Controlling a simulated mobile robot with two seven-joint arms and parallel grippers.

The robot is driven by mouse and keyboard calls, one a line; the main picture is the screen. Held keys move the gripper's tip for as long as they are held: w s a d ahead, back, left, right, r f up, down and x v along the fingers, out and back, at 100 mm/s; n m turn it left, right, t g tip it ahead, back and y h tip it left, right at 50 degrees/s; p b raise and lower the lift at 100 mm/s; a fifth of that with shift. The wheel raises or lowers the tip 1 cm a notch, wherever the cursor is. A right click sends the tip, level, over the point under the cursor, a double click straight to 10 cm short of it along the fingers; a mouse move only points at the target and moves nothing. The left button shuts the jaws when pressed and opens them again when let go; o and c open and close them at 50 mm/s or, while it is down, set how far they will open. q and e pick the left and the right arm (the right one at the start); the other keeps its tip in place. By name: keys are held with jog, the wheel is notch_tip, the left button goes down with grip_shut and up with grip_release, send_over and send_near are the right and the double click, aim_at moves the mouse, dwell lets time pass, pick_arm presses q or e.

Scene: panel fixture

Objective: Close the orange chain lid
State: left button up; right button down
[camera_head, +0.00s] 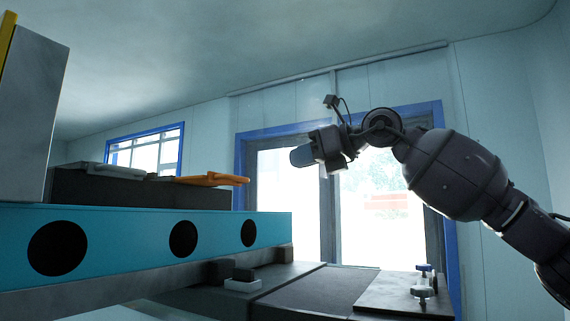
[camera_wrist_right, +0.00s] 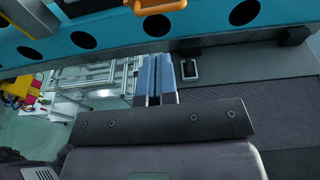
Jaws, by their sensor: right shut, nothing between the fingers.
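An orange part (camera_head: 213,180), which looks like the chain lid, shows nearly edge-on on top of the dark block above the teal panel (camera_head: 215,232). I cannot tell how far open it is. In the right wrist view an orange loop-shaped handle (camera_wrist_right: 158,7) shows at the top edge, cut off by the frame. My right gripper (camera_head: 301,156) is shut and empty, up in the air to the right of the orange part and a little higher, apart from it. Its blue-grey fingers (camera_wrist_right: 158,68) lie together below the handle in the wrist view. My left gripper is not in view.
The teal panel has several round dark holes. A grey flat piece (camera_head: 110,171) lies left of the orange part. A small white tray (camera_head: 242,285) and a dark bench (camera_head: 325,290) with blue knobs (camera_head: 423,280) stand lower right. The air around my right gripper is clear.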

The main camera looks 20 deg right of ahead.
aim_at(240, 178)
jog(key=p+x, duration=0.2)
jog(key=x, duration=1)
jog(key=shift+w+a+f, duration=0.15)
jog(key=shift+w, duration=0.05)
